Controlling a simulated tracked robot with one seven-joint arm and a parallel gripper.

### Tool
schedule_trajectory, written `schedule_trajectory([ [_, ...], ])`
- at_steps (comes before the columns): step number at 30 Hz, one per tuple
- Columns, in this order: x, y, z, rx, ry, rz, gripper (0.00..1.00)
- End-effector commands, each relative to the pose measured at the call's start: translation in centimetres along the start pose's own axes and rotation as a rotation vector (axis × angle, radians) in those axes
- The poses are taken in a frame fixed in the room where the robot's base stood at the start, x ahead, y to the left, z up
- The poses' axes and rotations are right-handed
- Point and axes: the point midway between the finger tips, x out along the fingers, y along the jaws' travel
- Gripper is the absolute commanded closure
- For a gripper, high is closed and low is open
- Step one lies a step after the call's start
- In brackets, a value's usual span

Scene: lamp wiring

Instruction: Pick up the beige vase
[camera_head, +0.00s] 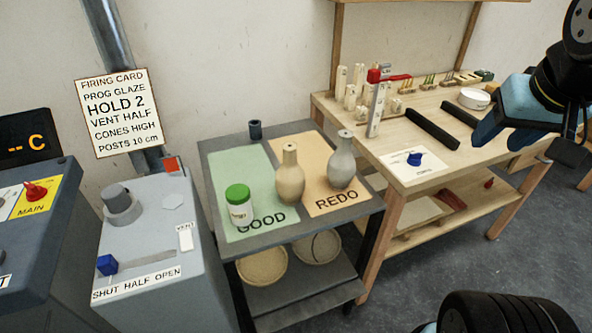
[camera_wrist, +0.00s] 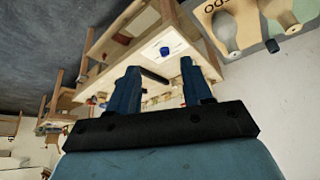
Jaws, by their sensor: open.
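The beige vase (camera_head: 290,175) stands upright on the cart, on the green GOOD area close to its border with the orange REDO area. It also shows at the top right edge of the wrist view (camera_wrist: 283,14), partly cut off. My gripper (camera_head: 503,140) is at the upper right of the head view, over the wooden workbench, well to the right of the vase. In the wrist view its two blue fingers (camera_wrist: 163,85) are apart with nothing held between them.
A grey vase (camera_head: 342,162) stands close right of the beige one on REDO. A green-lidded jar (camera_head: 239,205) stands at its left and a small dark cup (camera_head: 256,130) behind. The workbench (camera_head: 440,155) holds posts, dark bars and a blue knob (camera_head: 415,159).

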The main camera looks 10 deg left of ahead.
Motion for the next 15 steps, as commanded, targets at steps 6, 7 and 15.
schedule_trajectory([
  [6,1.7,-1.1,-0.1,-0.128,-0.100,0.026,0.34],
  [7,2.1,-1.3,-0.1,-0.163,-0.125,0.034,0.34],
  [15,6.2,-3.5,-0.6,-0.557,-0.368,0.144,0.34],
])
